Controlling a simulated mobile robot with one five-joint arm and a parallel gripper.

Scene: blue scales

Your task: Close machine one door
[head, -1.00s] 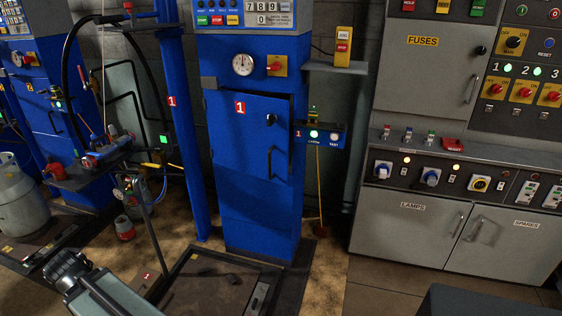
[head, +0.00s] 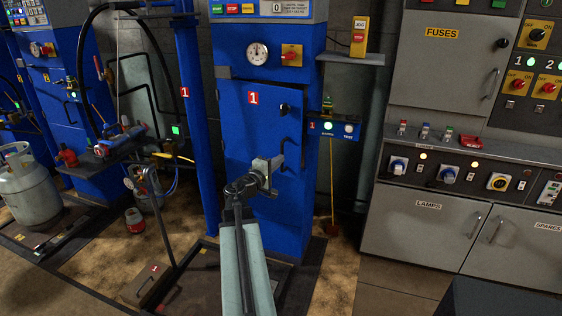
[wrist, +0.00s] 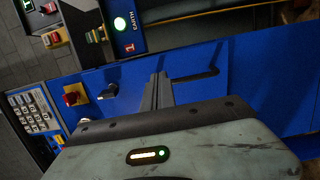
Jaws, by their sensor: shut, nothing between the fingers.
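Machine one's door (head: 245,125) is the blue panel with a red "1" label on the blue cabinet in the head view. Its right edge seems to stand slightly off the cabinet; the gap is too small to judge. A black knob (head: 284,109) and a dark bar handle (head: 284,153) are near that edge. My gripper (head: 277,161) is shut and empty, its tips in front of the door beside the handle. In the wrist view the closed fingers (wrist: 159,76) point at the blue surface, with the handle (wrist: 195,77) just to their right. Contact cannot be told.
A small earth and test panel (head: 335,128) sticks out right of the door. A blue post (head: 199,120) stands left of the cabinet. Grey fuse and lamp cabinets (head: 415,220) fill the right. A gas cylinder (head: 30,190) stands at far left. A platform lies at the cabinet's foot.

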